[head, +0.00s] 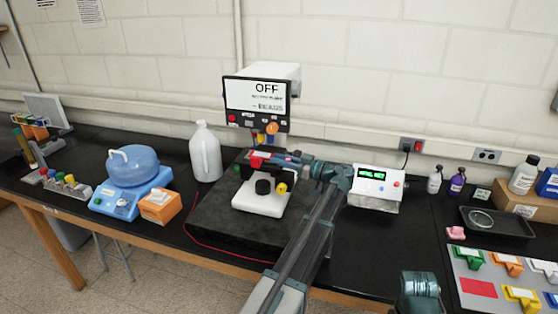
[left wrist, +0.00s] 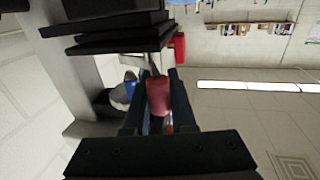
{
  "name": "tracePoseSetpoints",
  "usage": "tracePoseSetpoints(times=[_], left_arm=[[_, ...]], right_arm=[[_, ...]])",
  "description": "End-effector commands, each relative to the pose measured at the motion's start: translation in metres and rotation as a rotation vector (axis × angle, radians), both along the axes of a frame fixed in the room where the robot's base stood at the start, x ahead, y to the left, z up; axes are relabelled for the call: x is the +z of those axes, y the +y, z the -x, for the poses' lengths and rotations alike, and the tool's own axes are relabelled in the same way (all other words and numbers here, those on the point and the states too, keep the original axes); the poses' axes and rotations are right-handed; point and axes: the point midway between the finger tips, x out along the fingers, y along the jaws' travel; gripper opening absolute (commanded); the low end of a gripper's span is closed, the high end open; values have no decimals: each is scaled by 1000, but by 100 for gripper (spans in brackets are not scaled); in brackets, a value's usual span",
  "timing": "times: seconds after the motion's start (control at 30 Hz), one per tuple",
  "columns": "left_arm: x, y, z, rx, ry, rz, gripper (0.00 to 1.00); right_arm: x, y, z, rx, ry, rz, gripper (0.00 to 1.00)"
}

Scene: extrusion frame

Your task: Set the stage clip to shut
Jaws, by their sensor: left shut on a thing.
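The microscope (head: 262,205) has a white base and stands on a dark slab at the middle of the bench. Its black stage is partly hidden by my left gripper (head: 279,157), which reaches in from the right at stage height. In the left wrist view, my left gripper (left wrist: 158,100) is shut on a red, rounded tab (left wrist: 158,92), which appears to be the stage clip's handle. A second red piece (left wrist: 180,48) sits beside the black plates of the stage (left wrist: 115,28). The clip's own position is too small to tell. My right gripper is not visible.
A screen reading OFF (head: 258,95) rises behind the microscope. A white jug (head: 205,152), an orange box (head: 160,206) and a blue water bath (head: 130,175) stand left. A white box with a green display (head: 378,186) stands right. Coloured clips lie on a board at far right.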

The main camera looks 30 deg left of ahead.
Motion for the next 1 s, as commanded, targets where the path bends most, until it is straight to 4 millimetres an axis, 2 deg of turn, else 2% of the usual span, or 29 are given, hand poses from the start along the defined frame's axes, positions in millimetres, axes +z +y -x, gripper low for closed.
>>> tracePoseSetpoints(times=[0.03, 0.5, 1.0], left_arm=[[0, 0, -8, 41, 0, 0, 0], [0, -2, -8, 349, 0, 0, 0], [0, -2, -6, 433, 0, 0, 0]], right_arm=[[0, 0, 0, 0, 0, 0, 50], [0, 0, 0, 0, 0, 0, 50], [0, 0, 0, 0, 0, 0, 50]])
